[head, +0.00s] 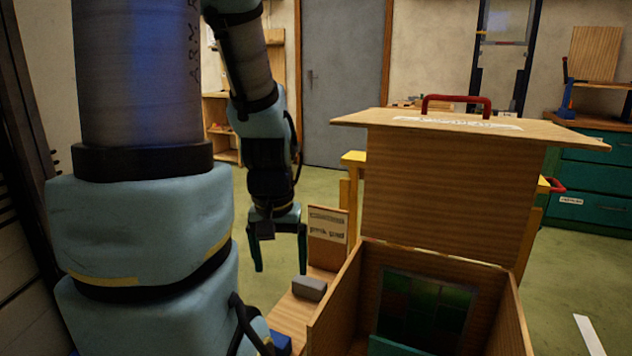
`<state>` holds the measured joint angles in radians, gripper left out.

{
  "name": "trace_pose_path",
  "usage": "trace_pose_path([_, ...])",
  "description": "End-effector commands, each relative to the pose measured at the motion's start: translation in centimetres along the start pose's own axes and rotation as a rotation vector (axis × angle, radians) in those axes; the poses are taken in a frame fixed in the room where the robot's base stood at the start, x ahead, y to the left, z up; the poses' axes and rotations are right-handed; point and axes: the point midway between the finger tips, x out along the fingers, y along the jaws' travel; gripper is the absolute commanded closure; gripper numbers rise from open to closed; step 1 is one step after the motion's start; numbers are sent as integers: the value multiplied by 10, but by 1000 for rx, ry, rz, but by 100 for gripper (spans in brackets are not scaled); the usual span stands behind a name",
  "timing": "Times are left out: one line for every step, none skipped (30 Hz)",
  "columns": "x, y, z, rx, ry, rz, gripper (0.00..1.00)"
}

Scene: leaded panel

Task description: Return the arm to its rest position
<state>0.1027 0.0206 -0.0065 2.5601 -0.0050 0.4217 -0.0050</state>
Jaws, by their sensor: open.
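My gripper (280,260) hangs at the end of my arm, left of the wooden box, pointing down. Its two dark green fingers are apart with nothing between them. A small grey block (309,288) lies on the wooden surface below and to the right of the fingers, apart from them. The wooden box (336,298) stands open with its lid (455,190) raised. A dark panel with green and reddish panes (424,303) shows inside the box.
A small wooden sign (327,238) stands between my gripper and the box. A red handle (456,99) tops the raised lid. Green drawers (590,190) stand at the right, a grey door (342,80) at the back. Open floor lies behind my gripper.

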Motion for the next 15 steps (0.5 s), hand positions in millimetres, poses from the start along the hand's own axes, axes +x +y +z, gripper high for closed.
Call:
trace_pose_path([-33,0,-5,0,0,0,9])
trace_pose_path([-43,0,-6,0,0,0,9])
trace_pose_path([-55,0,-8,0,0,0,9])
trace_pose_path([-64,0,-9,0,0,0,9])
trace_pose_path([-73,0,-10,0,0,0,9])
trace_pose_path([-85,0,-12,0,0,0,9])
trace_pose_path([-94,0,-13,0,0,0,9])
trace_pose_path([-102,0,-14,0,0,0,9])
trace_pose_path([-112,0,-16,0,0,0,9])
trace_pose_path([-118,0,-16,0,0,0,9])
trace_pose_path([-124,0,-17,0,0,0,9])
trace_pose_path([-131,0,-18,0,0,0,9])
trace_pose_path([-135,0,-19,0,0,0,9])
trace_pose_path([-138,0,-19,0,0,0,9])
trace_pose_path([-142,0,-20,0,0,0,9])
